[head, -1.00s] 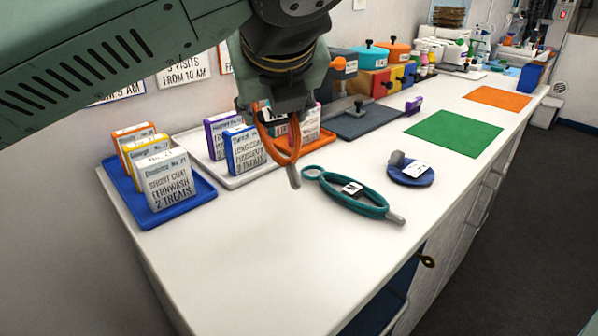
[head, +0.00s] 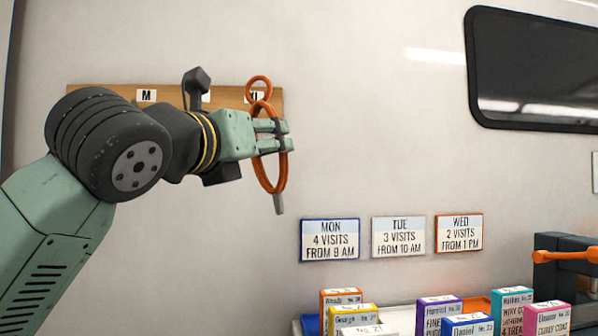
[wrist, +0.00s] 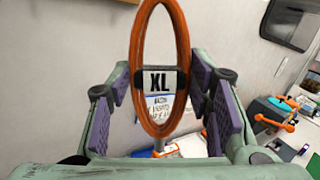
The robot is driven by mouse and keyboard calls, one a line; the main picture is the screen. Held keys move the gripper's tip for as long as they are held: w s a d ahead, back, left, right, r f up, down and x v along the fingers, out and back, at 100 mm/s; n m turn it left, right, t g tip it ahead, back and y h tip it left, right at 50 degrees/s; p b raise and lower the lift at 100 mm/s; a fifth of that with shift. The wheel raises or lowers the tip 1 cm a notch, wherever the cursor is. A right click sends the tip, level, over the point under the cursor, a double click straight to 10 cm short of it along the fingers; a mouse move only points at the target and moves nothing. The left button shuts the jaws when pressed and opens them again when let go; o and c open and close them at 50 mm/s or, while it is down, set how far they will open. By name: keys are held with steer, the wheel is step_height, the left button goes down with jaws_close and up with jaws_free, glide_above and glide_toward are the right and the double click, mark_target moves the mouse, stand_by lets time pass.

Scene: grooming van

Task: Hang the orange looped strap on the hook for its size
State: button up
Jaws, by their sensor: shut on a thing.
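My gripper (head: 284,137) is shut on the orange looped strap (head: 266,180) and holds it upright in front of the wall. The strap has a long oval loop, a small ring on top and a grey end pointing down. In the wrist view the loop (wrist: 136,52) stands between the fingers (wrist: 160,100), with an XL tag (wrist: 160,80) across it. My wrist hides the board's middle; I cannot make out the hooks.
Below are visit signs for MON (head: 330,240), TUE (head: 398,237) and WED (head: 459,233). Several upright boxes (head: 437,312) stand at the bottom. A dark window (head: 540,75) is at upper right. The wall between window and strap is bare.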

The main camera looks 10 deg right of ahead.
steer(key=w+f+p, duration=0.1)
steer(key=w+p, duration=0.1)
steer(key=w, duration=0.8)
steer(key=shift+w+a+f, duration=0.2)
steer(key=shift+a+f, duration=0.1)
steer(key=shift+f, duration=0.05)
stand_by(0.8)
stand_by(0.5)
steer(key=o, duration=1.3)
steer(key=v, duration=1.2)
steer(key=shift+d, duration=0.1)
